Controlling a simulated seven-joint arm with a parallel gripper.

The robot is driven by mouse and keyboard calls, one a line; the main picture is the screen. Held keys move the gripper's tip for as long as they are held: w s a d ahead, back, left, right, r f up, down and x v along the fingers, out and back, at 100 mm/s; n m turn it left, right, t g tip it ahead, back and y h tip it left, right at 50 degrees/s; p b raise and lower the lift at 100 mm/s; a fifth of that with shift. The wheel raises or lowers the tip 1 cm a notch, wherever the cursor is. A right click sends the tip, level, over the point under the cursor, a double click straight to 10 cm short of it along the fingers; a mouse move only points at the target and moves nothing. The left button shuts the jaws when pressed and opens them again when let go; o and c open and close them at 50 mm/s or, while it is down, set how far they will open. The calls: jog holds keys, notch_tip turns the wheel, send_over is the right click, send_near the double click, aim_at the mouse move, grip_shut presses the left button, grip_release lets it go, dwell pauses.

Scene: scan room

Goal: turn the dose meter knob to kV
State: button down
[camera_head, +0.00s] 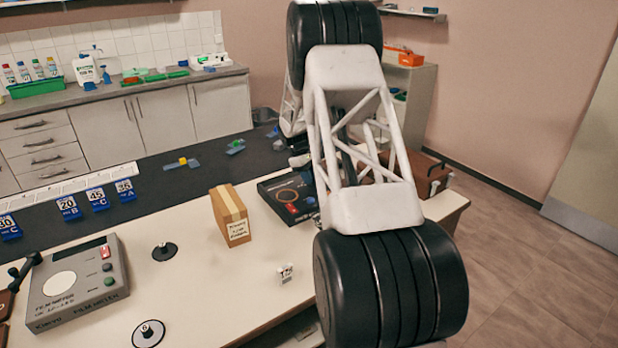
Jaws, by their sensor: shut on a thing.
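A black meter box (285,198) with a red switch and a round dial ring lies on the cream table, just left of my arm. My white arm link covers its right side. I cannot make out a knob or a kV mark on it, and I cannot tell for sure that it is the dose meter. My gripper is hidden behind my own arm, so its fingers and what they touch do not show.
A grey film meter (75,285) stands at the left. A cardboard box (230,215), two black round bases (165,251) (148,333) and a small labelled block (285,273) stand on the table. Blue number cards (69,208) line the dark strip. A brown case (425,174) is at right.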

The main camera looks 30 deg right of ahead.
jog(key=shift+m, duration=0.4)
jog(key=c, duration=1.1)
grip_release()
jog(key=shift+r, duration=0.1)
jog(key=v, duration=0.7)
jog(key=shift+w+r, duration=0.2)
jog(key=shift+r, duration=0.05)
